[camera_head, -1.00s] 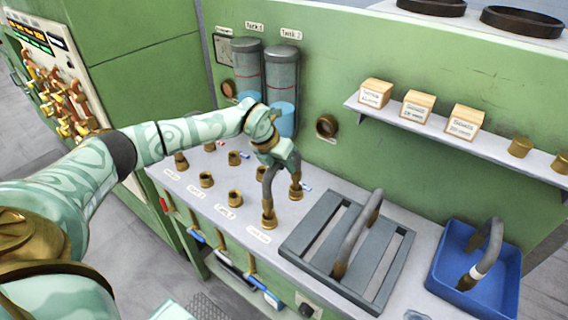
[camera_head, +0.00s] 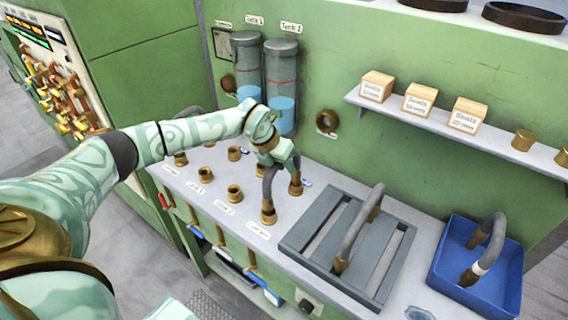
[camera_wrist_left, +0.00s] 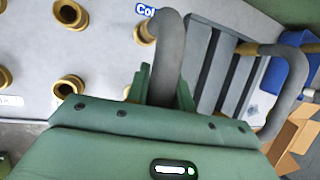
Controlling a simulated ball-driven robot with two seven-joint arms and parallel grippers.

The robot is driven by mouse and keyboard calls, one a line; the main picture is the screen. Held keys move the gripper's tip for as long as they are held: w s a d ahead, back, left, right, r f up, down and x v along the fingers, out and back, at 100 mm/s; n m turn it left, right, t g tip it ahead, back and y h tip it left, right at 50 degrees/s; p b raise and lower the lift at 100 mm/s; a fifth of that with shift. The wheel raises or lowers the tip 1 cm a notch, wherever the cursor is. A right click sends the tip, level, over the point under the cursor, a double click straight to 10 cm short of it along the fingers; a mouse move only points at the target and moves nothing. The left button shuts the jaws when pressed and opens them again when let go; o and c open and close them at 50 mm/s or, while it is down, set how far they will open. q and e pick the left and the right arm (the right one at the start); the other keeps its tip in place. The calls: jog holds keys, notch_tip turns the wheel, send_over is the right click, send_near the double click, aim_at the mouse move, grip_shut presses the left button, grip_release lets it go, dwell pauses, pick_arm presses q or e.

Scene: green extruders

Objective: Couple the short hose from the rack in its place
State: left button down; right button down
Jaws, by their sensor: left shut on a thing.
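My left gripper (camera_head: 279,156) is shut on a short grey hose (camera_head: 267,184), bent in an arch. In the head view its brass ends are at two ports on the grey worktop, the front one (camera_head: 268,212) and the back one (camera_head: 295,184). I cannot tell whether the ends are fully seated. In the left wrist view the hose (camera_wrist_left: 169,55) stands up between the fingers, beside a brass port (camera_wrist_left: 145,32). The grey slatted rack (camera_head: 302,238) stands right of the gripper, with another grey arched hose (camera_head: 357,237) on it. My right gripper is out of view.
More brass ports (camera_head: 234,194) stand left of the hose. Behind are two tanks (camera_head: 281,85) and a round wall port (camera_head: 327,122).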

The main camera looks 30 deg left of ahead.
pick_arm(q)
jog(key=shift+f, duration=0.25)
jog(key=c, duration=1.1)
grip_release()
